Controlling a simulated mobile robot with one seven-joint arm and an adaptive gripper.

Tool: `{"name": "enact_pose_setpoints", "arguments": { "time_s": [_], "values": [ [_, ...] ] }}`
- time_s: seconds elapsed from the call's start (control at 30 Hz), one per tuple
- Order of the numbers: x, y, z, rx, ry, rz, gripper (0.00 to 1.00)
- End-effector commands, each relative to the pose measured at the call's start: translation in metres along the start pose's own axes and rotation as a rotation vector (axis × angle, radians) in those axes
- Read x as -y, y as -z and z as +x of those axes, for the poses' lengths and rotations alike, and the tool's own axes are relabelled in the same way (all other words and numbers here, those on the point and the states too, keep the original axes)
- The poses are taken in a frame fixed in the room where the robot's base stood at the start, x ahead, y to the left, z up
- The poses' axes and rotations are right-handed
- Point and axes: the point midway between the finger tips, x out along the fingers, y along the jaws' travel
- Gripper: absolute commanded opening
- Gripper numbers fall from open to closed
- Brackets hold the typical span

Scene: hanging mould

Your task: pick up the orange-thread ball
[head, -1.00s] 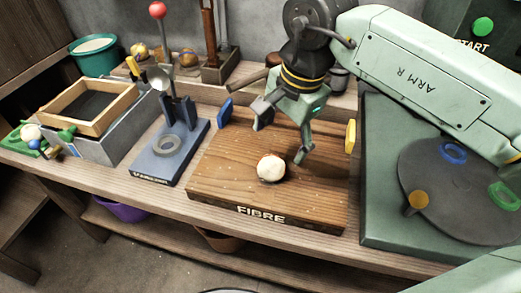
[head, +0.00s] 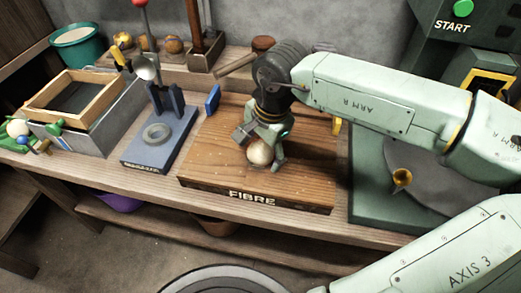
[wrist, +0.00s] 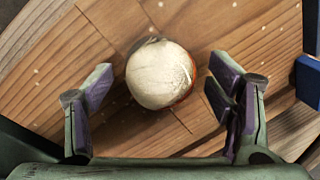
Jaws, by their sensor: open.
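A cream-white ball (wrist: 161,74) lies on the wooden FIBRE board (head: 210,181). In the wrist view a thin orange-red edge shows on its lower right side; the rest of its underside is hidden. The ball also shows in the head view (head: 260,153), partly covered by my gripper. My gripper (head: 262,152) is over the ball, pointing down. In the wrist view its two purple-padded fingers (wrist: 168,88) are open, one on each side of the ball, with a gap on both sides. Nothing is held.
A blue block (head: 213,99) stands at the board's back left edge. A blue-grey stand with a ring (head: 157,134) is to the left, beside a wooden-framed box (head: 40,106). A green machine base with a grey disc stands right of the board.

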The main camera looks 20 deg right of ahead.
Motion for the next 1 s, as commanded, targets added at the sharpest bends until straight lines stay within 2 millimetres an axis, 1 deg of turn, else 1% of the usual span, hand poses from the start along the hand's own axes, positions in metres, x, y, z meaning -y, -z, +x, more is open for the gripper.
{"name": "enact_pose_setpoints", "arguments": {
  "time_s": [0.13, 0.9, 0.93, 1.0],
  "values": [
    [0.0001, 0.0000, -0.0001, 0.000, 0.000, 0.000, 0.75],
    [0.0002, 0.0001, -0.0005, 0.000, 0.001, 0.001, 0.23],
    [0.0002, 0.0001, -0.0005, 0.000, 0.001, 0.001, 0.21],
    [0.0004, 0.0001, -0.0007, 0.000, 0.001, 0.000, 0.21]
  ]
}}
